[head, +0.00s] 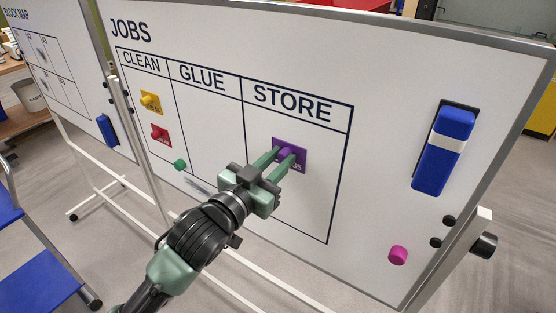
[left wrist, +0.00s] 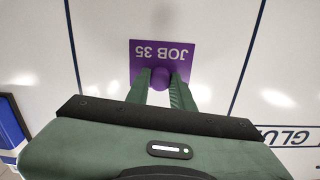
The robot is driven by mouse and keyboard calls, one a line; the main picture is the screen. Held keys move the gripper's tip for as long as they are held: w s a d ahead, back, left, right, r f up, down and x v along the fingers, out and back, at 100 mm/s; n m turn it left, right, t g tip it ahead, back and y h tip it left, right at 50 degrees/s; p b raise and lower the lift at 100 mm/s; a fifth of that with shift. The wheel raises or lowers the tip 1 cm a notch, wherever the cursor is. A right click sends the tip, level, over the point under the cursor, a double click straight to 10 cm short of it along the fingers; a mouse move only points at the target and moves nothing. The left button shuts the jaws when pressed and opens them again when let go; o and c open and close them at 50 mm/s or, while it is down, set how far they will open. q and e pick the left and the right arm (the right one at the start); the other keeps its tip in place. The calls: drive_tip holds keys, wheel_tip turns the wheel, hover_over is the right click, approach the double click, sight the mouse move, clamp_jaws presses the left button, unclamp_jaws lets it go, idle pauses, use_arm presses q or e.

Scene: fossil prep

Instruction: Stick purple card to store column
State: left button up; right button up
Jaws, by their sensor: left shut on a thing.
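The purple card (head: 300,165), marked JOB 35, is in the STORE column of the white JOBS board (head: 215,125), below the STORE heading. It looks flat against the board, though I cannot tell whether it touches. My left gripper (head: 281,158) is shut on the purple knob at the card's middle. In the left wrist view, the card (left wrist: 147,56) appears upside down, with its knob between the fingertips (left wrist: 163,77). The fingers hide part of the card's left side in the head view. My right gripper is not in view.
A yellow card (head: 152,107) and a red card (head: 161,138) are in the CLEAN column. A green magnet (head: 180,165), blue eraser (head: 443,155) and pink magnet (head: 398,255) are on the board. A blue seat (head: 38,285) stands at lower left.

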use_arm(q)
drive_tip(key=o, duration=1)
drive_tip(key=shift+s+a, duration=0.1)
drive_tip(key=p+v, duration=0.1)
drive_tip(key=v, duration=0.5)
drive_tip(key=shift+s+a+p, duration=0.25)
drive_tip(key=shift+s+p, duration=0.05)
